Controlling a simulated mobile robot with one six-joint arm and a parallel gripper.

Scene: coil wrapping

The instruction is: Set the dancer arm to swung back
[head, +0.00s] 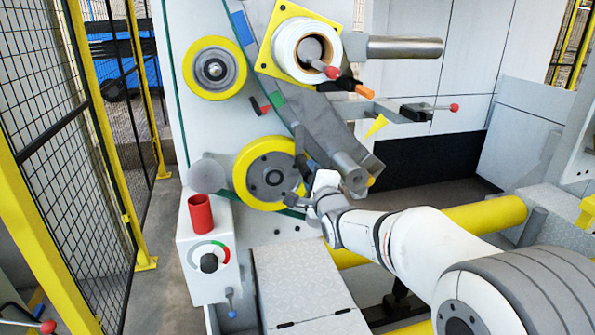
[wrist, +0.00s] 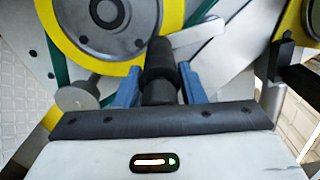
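The dancer arm seems to be the grey plate arm (head: 322,132) slanting down across the machine face in the head view, with a metal roller (head: 352,172) near its lower end. My gripper (head: 297,198) is at the machine face, just right of the lower yellow-rimmed wheel (head: 262,172). In the wrist view its two blue fingers (wrist: 158,86) stand on either side of a dark round handle (wrist: 160,58), which nearly fills the gap. I cannot tell whether the fingers press on it. The yellow-rimmed wheel (wrist: 75,30) is close beyond the handle.
A white control box (head: 205,255) with a red cylinder (head: 201,212) and dial stands left of my gripper. A coil on a yellow plate (head: 290,25) and a steel bar (head: 405,47) are above. Mesh fencing (head: 50,130) closes the left side.

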